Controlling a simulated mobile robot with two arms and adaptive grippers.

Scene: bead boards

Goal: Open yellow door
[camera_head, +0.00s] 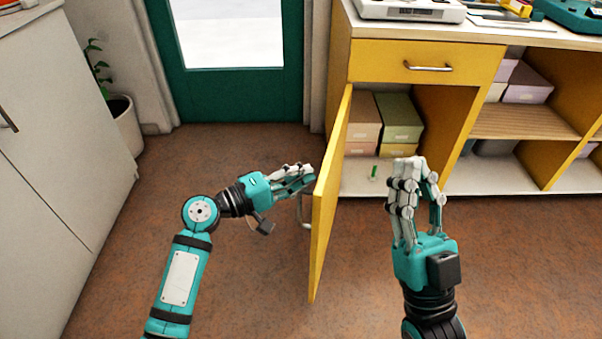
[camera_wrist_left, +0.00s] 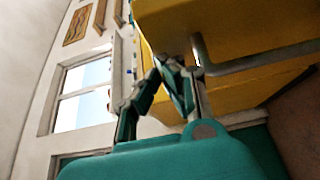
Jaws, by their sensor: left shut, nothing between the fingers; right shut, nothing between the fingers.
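The yellow door (camera_head: 328,195) of the low cabinet stands swung wide open, its edge toward me in the head view. Its metal handle (camera_head: 304,212) is on the door's left face. My left gripper (camera_head: 308,178) is shut and empty, beside that left face, near the handle. In the left wrist view the yellow door (camera_wrist_left: 240,30) and its handle (camera_wrist_left: 260,62) are close to the left fingers (camera_wrist_left: 160,85); whether they touch I cannot tell. My right gripper (camera_head: 416,168) is shut and empty, in front of the open compartment, right of the door.
Inside the compartment are stacked boxes (camera_head: 398,118) and a small green item (camera_head: 374,173). A yellow drawer (camera_head: 425,62) is above it. Open shelves (camera_head: 525,122) lie to the right. A white cabinet (camera_head: 60,150) and a potted plant (camera_head: 120,120) stand left. The floor between is clear.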

